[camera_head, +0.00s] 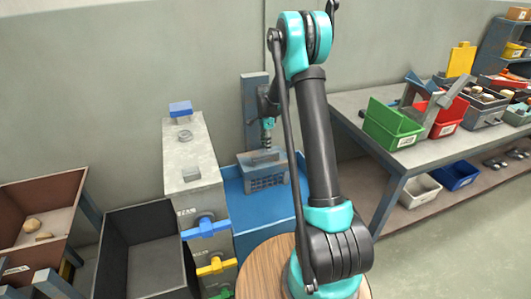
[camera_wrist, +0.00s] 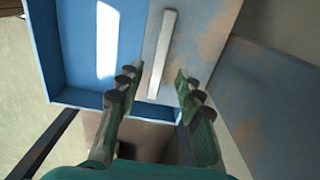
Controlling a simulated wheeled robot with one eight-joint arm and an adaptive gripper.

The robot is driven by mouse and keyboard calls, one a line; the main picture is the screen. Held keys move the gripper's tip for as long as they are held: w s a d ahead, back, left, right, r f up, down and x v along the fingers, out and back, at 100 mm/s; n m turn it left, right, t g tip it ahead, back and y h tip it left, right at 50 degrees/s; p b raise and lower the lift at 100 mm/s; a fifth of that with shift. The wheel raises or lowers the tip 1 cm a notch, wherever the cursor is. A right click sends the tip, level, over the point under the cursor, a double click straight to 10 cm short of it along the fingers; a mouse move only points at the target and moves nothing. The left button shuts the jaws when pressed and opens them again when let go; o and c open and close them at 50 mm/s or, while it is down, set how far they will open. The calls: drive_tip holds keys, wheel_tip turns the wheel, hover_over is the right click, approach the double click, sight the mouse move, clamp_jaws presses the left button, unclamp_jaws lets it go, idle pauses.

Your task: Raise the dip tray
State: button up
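The grey dip tray (camera_head: 266,182), a slotted basket, sits in the blue tank (camera_head: 228,190), left of my arm's base in the head view. My gripper (camera_head: 267,130) points down over the tray; its fingers are small and unclear there. In the wrist view my gripper (camera_wrist: 158,85) is open, its two green fingers well apart. A pale straight bar (camera_wrist: 164,55) on a worn grey plate (camera_wrist: 205,30) runs between the fingertips in the picture. I see no contact with it. The blue tank wall (camera_wrist: 80,97) shows at left. How the bar joins the tray is hidden.
A grey post (camera_head: 251,100) stands behind the tray. A dark bin (camera_head: 145,250) stands farther left. A workbench with a green bin (camera_head: 393,124) is right.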

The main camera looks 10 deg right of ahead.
sight(265, 154)
drive_tip(key=shift+f, duration=2.55)
drive_tip(key=shift+c, duration=0.6)
clamp_jaws()
